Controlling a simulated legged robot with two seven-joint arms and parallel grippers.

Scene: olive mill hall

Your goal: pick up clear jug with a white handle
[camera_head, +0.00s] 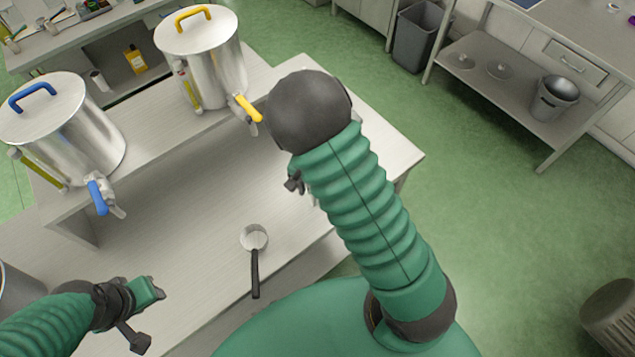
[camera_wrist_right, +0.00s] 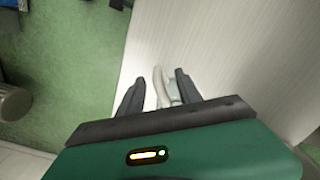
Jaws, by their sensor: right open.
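The clear jug (camera_wrist_right: 174,90) with its white handle (camera_wrist_right: 159,88) shows in the right wrist view, on or just above the pale worktop. My right gripper (camera_wrist_right: 160,80) is open, with its two dark fingers on either side of the handle and part of the jug in the picture. I cannot tell whether they touch. In the head view my right arm covers most of this spot, and only a bit of the right gripper (camera_head: 295,184) shows. My left gripper (camera_head: 150,316) is open and empty at the lower left, over the worktop.
A small pan (camera_head: 254,238) with a black handle lies on the worktop (camera_head: 190,262) between my arms. Two steel drums, one with blue fittings (camera_head: 68,135) and one with yellow (camera_head: 208,65), stand on the raised shelf behind. Green floor lies open to the right.

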